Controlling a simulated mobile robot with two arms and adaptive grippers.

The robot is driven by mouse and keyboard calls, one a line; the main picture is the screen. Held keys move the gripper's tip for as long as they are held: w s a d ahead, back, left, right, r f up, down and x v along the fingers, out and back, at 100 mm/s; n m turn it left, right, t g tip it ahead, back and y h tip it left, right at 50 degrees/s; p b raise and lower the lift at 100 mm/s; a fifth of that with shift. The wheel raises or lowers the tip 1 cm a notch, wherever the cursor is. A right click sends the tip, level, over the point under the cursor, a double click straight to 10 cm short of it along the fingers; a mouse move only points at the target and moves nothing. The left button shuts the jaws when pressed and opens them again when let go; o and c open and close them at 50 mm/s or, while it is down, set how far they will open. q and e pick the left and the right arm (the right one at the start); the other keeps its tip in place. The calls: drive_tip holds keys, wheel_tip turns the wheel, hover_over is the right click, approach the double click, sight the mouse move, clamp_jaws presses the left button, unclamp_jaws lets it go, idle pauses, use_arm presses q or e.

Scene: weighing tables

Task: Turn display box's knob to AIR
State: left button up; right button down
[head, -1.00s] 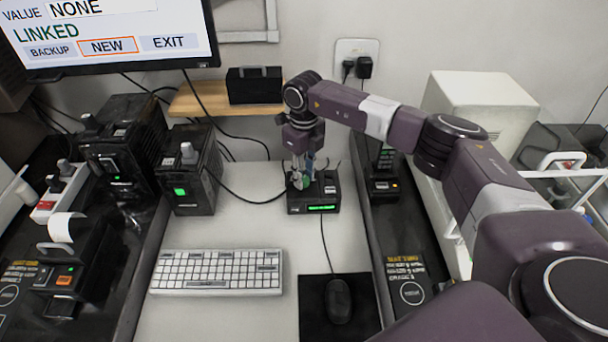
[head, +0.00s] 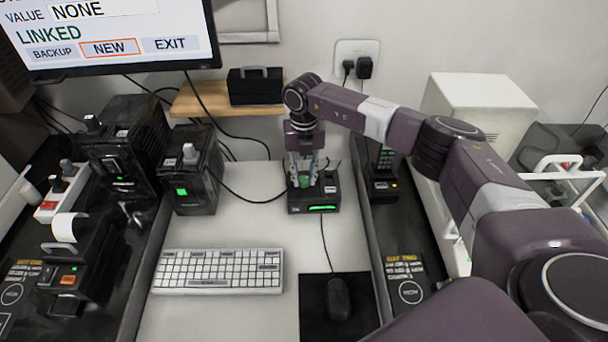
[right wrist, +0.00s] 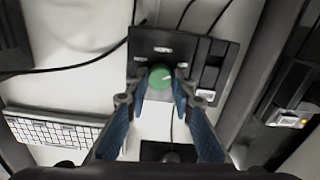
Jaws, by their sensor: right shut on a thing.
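The display box (head: 331,197) is a small black box with a lit green display on its front, on the white table behind the mouse. Its round green knob (head: 304,182) is on top and also shows in the right wrist view (right wrist: 160,77), with small labels around it too blurred to read. My right gripper (head: 304,180) points down over the box and is shut on the knob, one blue finger on each side in the right wrist view (right wrist: 160,85). The knob's pointer direction is unclear. My left gripper is out of view.
A white keyboard (head: 217,271) and a black mouse (head: 338,300) lie in front of the box. A dark handset-like device (head: 383,180) is close on the right.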

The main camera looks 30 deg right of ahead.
sight(304, 179)
drive_tip(key=shift+w+r, duration=0.1)
drive_tip(key=shift+r, duration=0.05)
idle(0.3)
drive_tip(key=c, duration=1.7)
unclamp_jaws()
drive_tip(key=shift+o, duration=0.2)
wheel_tip(304, 179, up, 12)
